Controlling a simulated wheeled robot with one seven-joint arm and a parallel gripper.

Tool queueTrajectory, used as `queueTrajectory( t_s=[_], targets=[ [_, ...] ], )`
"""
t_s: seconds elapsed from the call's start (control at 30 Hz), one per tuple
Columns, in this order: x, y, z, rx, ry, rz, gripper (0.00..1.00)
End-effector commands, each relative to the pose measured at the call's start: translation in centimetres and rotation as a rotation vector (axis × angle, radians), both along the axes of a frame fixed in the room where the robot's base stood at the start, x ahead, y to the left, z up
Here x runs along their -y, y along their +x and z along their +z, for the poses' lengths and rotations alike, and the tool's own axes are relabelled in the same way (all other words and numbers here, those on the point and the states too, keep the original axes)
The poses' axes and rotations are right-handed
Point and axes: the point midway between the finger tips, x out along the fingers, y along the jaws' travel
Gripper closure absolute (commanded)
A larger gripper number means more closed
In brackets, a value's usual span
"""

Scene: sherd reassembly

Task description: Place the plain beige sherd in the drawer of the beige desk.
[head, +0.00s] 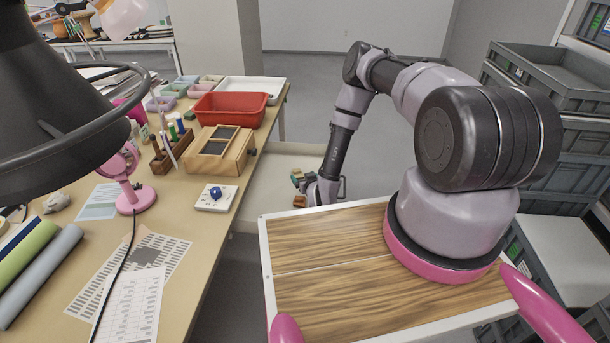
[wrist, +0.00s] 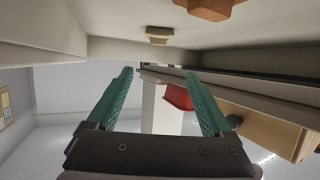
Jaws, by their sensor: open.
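The beige desk (head: 185,215) stands on the left in the head view. Its pale drawer (head: 262,195) is pulled out on the desk's right side. My gripper (head: 299,179) is low at the drawer, fingers apart. In the wrist view, which is upside down, the green fingers (wrist: 160,75) are open with nothing between them. A plain beige sherd (wrist: 158,35) lies on the pale drawer floor beyond the fingertips, apart from them.
A red bin (head: 232,108), a wooden box (head: 218,150) and a small white device with a blue ball (head: 216,195) stand on the desk near the drawer. Grey crates (head: 550,75) are stacked at the right. Pale drawer walls (wrist: 40,30) flank my gripper.

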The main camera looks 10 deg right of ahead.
Motion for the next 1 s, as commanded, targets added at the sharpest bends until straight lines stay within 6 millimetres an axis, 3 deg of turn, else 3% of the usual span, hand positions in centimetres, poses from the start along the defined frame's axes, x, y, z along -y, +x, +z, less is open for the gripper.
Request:
queueTrajectory(
  t_s=[0.2, 0.37, 0.53, 0.7, 0.87, 1.0],
  targets=[
    [0.0, -0.3, 0.4, 0.001, 0.001, 0.001, 0.15],
    [0.6, 2.0, 3.1, -0.007, 0.011, -0.003, 0.15],
    [2.0, 6.9, 10.8, -0.047, 0.037, -0.013, 0.15],
    [3.4, 9.8, 19.6, -0.108, 0.06, -0.025, 0.15],
    [4.6, 10.4, 28.2, -0.167, 0.078, -0.043, 0.15],
    [5.5, 9.1, 35.5, -0.222, 0.095, -0.062, 0.15]
  ],
)
